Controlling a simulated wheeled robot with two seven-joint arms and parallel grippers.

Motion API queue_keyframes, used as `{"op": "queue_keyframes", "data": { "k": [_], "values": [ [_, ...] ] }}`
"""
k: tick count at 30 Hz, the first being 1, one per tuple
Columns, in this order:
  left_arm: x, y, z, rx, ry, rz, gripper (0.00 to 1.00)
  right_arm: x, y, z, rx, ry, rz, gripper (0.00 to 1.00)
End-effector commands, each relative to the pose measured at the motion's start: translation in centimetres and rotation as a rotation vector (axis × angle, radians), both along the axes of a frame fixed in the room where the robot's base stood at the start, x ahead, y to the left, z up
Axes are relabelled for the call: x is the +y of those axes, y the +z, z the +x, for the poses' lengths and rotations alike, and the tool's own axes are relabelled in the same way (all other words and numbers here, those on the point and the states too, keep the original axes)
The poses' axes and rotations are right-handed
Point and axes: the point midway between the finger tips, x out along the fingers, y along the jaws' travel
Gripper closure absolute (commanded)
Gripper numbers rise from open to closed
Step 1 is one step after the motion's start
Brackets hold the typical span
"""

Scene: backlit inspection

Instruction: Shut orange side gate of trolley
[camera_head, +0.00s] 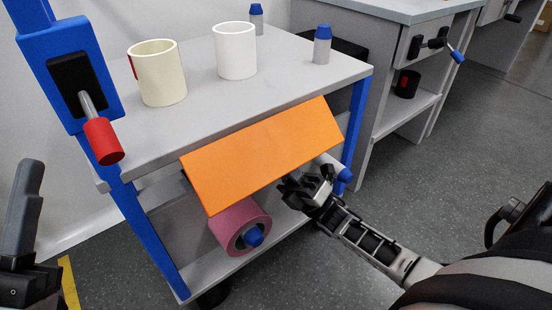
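The orange side gate (262,155) is a flat panel on the near side of the grey and blue trolley (285,75). It slants outward from the trolley frame, below the top board, and is not flush with the side. My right gripper (298,188) is just below the gate's lower right edge, close to its underside. I cannot tell whether it touches the gate, or whether its dark fingers are apart. My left gripper (27,215) is at the left picture edge, away from the gate. Only part of it shows, so its opening is unclear.
Cream (158,75) and white (235,52) cylinders and two grey, blue-capped bottles stand on the trolley top. A pink roll (240,230) is below the gate. A blue post with a red-ended handle (103,140) rises at left. Grey floor (440,170) is open at right.

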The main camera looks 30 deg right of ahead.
Motion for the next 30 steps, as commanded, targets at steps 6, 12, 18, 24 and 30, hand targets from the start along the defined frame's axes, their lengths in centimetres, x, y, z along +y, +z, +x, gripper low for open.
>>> {"op": "queue_keyframes", "data": {
  "k": [6,12,18,24,30],
  "values": [
    [0.0,0.5,-0.1,-0.027,0.001,0.003,0.64,0.3,0.5,0.4,0.001,0.000,-0.001,0.80],
    [-0.1,0.6,-0.1,-0.033,-0.001,0.005,0.64,0.3,0.5,0.4,0.001,0.000,-0.001,0.89],
    [-0.1,0.6,-0.1,-0.031,-0.001,0.007,0.64,0.3,0.5,0.4,0.000,0.001,0.001,1.00],
    [0.0,0.1,0.4,0.046,-0.006,-0.004,0.64,0.4,0.8,0.3,0.019,0.004,-0.001,1.00],
    [0.3,-3.2,1.6,0.389,-0.024,-0.082,0.64,1.0,1.5,0.1,0.092,0.019,-0.008,1.00]
  ]
}}
